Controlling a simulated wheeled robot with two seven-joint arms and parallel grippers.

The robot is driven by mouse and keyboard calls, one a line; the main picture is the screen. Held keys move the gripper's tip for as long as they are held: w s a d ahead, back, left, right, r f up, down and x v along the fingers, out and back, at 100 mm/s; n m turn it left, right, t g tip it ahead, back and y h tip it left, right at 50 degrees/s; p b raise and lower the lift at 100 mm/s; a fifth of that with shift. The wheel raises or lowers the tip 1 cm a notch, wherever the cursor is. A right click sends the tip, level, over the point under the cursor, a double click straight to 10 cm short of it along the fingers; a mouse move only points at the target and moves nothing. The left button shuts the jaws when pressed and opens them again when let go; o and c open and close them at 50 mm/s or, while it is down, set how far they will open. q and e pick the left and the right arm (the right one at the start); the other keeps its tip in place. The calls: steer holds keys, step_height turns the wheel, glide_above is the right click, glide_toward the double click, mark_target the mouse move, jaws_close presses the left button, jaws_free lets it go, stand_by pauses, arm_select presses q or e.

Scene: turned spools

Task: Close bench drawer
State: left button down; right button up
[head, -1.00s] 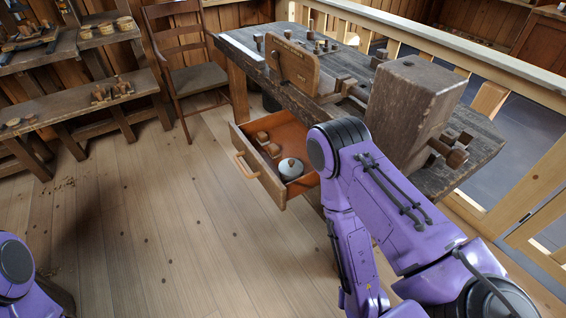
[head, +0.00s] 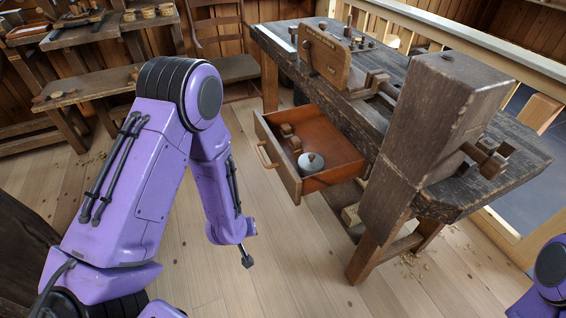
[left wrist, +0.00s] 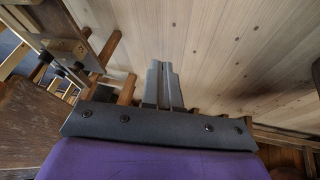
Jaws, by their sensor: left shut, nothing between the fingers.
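The bench drawer (head: 283,165) stands pulled out from the left side of the wooden workbench (head: 390,118). Its front has a light wooden handle (head: 266,153). Inside lie a round pale lidded pot (head: 311,162) and small wooden pieces (head: 290,137). My left gripper (head: 247,262) points down over the floor, in front of and left of the drawer front, apart from it. In the left wrist view its two fingers (left wrist: 164,68) are together with nothing between them. My right gripper is out of view; only part of that arm shows at the right edge.
A large wooden block post (head: 428,130) rises at the bench's near end. A chair (head: 225,68) and shelves with small turned pieces (head: 130,20) stand behind. The plank floor (head: 290,255) before the drawer is open. A railing runs behind the bench.

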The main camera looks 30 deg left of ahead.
arm_select(q)
steer(key=w+a+r+t+h+b, duration=0.1)
steer(key=w+a+r+b, duration=0.1)
steer(key=w+r, duration=0.65)
steer(key=w+a+r+t+h+b, duration=0.1)
steer(key=w+a+r+b, duration=0.1)
steer(key=w+r, duration=0.7)
steer(key=shift+n, duration=0.3)
steer(key=b+x, duration=0.1)
steer(key=x, duration=0.7)
steer(key=shift+f, duration=0.25)
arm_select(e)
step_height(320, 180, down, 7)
arm_select(q)
steer(key=shift+w+d, duration=0.15)
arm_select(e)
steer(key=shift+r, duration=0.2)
